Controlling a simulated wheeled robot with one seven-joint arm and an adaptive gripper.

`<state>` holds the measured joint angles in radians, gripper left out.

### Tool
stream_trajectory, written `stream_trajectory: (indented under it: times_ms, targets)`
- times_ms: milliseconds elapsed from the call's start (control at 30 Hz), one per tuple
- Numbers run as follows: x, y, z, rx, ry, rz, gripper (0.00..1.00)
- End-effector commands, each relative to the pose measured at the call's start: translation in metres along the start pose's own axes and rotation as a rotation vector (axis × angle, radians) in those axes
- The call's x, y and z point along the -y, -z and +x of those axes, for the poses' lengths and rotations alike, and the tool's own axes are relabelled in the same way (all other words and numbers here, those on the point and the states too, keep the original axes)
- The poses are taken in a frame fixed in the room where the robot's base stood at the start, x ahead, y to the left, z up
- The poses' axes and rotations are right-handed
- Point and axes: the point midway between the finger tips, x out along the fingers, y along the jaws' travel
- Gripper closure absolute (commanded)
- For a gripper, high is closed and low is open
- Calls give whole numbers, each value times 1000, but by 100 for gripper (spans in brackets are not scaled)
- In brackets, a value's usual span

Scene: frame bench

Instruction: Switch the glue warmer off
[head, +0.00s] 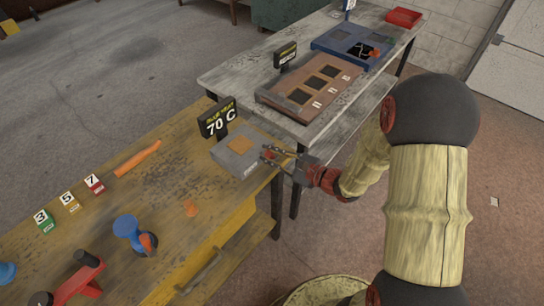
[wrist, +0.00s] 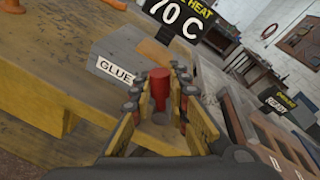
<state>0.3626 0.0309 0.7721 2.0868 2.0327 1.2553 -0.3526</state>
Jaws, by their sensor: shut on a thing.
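The glue warmer (head: 228,158) is a grey box with an orange-brown square on top, at the far right end of the yellow workbench. Its GLUE label (wrist: 115,70) faces the wrist camera. A black sign (head: 217,118) reading 70 C stands behind it; the sign also shows in the wrist view (wrist: 178,20). My gripper (head: 270,154) is at the warmer's right side. In the wrist view, my gripper (wrist: 160,95) is shut on a red upright knob (wrist: 159,86) beside the box. The knob's base and its joint to the warmer are hard to make out.
The yellow workbench (head: 170,190) carries an orange bar (head: 138,158), numbered blocks, a blue spool-like piece (head: 127,228) and a red tool (head: 78,280). A grey table (head: 235,80) behind holds a brown three-slot frame (head: 273,101), a blue tray (head: 325,47) and a red bin (head: 404,17).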

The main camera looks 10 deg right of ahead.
Motion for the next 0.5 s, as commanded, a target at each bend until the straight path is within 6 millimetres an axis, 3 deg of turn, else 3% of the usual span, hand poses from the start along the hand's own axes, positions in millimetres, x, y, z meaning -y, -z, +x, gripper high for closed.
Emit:
stream_trajectory:
  times_ms: [500]
  targets:
    - [-7,1,1,-22,15,-128,100]
